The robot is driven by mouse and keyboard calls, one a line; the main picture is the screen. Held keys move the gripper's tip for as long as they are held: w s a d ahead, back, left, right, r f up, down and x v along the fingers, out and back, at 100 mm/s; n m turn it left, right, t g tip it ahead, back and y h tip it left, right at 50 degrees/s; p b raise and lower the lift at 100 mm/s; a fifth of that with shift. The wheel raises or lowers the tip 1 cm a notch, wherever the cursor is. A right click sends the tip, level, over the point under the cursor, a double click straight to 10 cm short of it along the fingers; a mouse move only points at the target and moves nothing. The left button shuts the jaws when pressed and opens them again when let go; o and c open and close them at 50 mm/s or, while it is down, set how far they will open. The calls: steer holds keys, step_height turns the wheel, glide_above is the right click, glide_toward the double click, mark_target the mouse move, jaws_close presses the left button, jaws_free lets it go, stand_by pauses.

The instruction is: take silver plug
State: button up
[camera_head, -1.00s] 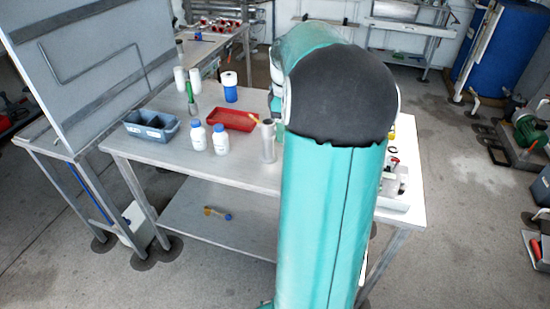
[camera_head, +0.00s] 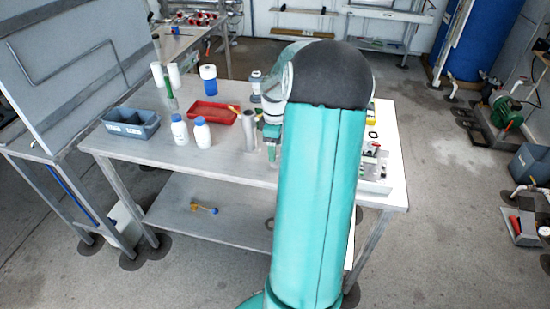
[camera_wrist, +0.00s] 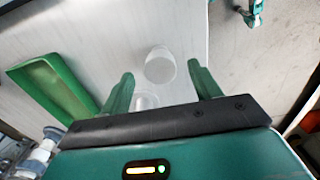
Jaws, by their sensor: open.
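My gripper (camera_wrist: 160,72) is open, its two green fingers apart, in the wrist view. A pale, silvery round piece (camera_wrist: 160,66) shows between the fingertips, apart from both; it may be the silver plug. A second pale rounded shape (camera_wrist: 146,101) shows nearer the palm, partly hidden by it. In the head view a grey metallic cylinder (camera_head: 249,131) stands upright on the table (camera_head: 150,151), right of the red tray (camera_head: 214,103). I cannot tell whether it is the same piece.
Two white bottles with blue caps (camera_head: 201,135) and a blue-grey bin (camera_head: 130,124) stand left on the table. A green tray (camera_wrist: 52,88) lies left of the fingers in the wrist view. The table's edge runs close on the right there.

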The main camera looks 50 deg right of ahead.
steer(key=shift+f, duration=0.95)
steer(key=c, duration=1.1)
